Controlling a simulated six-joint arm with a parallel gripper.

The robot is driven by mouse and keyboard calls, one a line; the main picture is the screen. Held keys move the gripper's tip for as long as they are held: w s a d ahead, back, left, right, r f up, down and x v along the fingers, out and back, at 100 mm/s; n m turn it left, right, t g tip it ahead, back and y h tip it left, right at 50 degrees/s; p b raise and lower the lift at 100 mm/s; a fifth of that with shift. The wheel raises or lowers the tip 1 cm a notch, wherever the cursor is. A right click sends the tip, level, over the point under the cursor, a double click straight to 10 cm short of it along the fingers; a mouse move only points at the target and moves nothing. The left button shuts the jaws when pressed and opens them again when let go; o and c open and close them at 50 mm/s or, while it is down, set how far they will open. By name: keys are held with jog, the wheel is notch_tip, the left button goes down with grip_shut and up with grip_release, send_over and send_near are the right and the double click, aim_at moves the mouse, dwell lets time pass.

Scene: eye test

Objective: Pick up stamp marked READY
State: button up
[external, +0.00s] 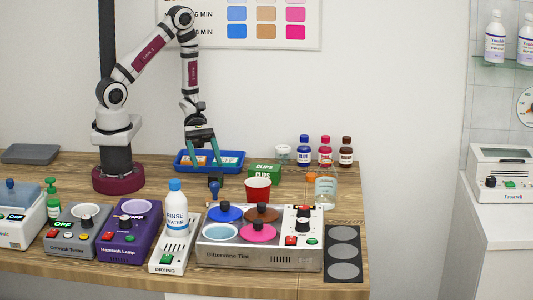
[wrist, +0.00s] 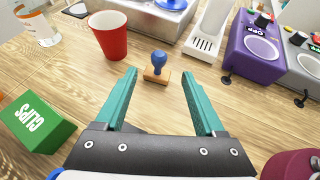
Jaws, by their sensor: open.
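A stamp with a round blue handle and a wooden block base (wrist: 157,76) stands upright on the table, beyond my fingertips and between their lines in the wrist view. It also shows in the external view as a small blue stamp (external: 214,187) in front of the blue tray. No READY marking is legible on it. My gripper (external: 205,163) points down above the tray area, behind the stamp. In the wrist view my gripper (wrist: 158,75) has its two teal fingers wide apart, with nothing between them; they appear apart from the stamp.
A red cup (external: 258,189) and green CLIPS box (external: 264,170) stand to the stamp's right in the external view. The blue tray (external: 181,166) lies behind it.

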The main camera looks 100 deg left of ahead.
aim_at(216, 190)
jog(key=x, duration=1.2)
jog(key=shift+w+d+f, duration=0.15)
jog(key=shift+w+d, duration=0.05)
jog(key=shift+d, duration=0.15)
grip_shut()
